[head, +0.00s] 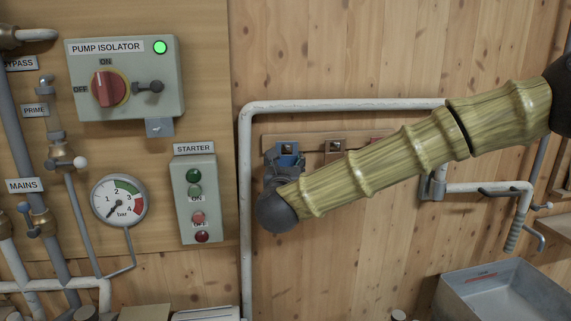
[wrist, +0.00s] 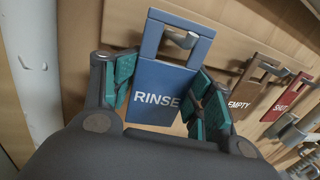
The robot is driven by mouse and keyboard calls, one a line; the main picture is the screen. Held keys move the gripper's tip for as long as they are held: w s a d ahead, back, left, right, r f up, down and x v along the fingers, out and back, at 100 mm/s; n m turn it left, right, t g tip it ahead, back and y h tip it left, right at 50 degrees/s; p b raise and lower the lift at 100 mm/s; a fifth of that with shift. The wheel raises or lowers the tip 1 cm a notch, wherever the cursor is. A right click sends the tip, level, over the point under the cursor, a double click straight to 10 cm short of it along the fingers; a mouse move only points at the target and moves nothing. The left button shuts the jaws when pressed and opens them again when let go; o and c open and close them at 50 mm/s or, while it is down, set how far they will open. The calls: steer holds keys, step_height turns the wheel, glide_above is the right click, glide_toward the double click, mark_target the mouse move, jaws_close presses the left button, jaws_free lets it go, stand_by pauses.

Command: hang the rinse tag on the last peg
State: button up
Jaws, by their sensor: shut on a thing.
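The rinse tag (wrist: 160,85) is a blue plate with white lettering and a square window at its top. My gripper (wrist: 163,98) is shut on it, with teal pads at its left and right edges. A metal peg (wrist: 182,39) shows in the tag's window, its tip toward the camera. My arm hides the board's right part. I cannot tell which peg is the last one.
A brown EMPTY tag (wrist: 241,98) and a red SALT tag (wrist: 284,99) hang on pegs to the right. A white pipe (head: 246,200) runs down left of the board. The starter box (head: 198,200) and pump isolator (head: 125,78) are further left.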

steer(key=shift+w+d, duration=0.1)
steer(key=shift+d, duration=0.05)
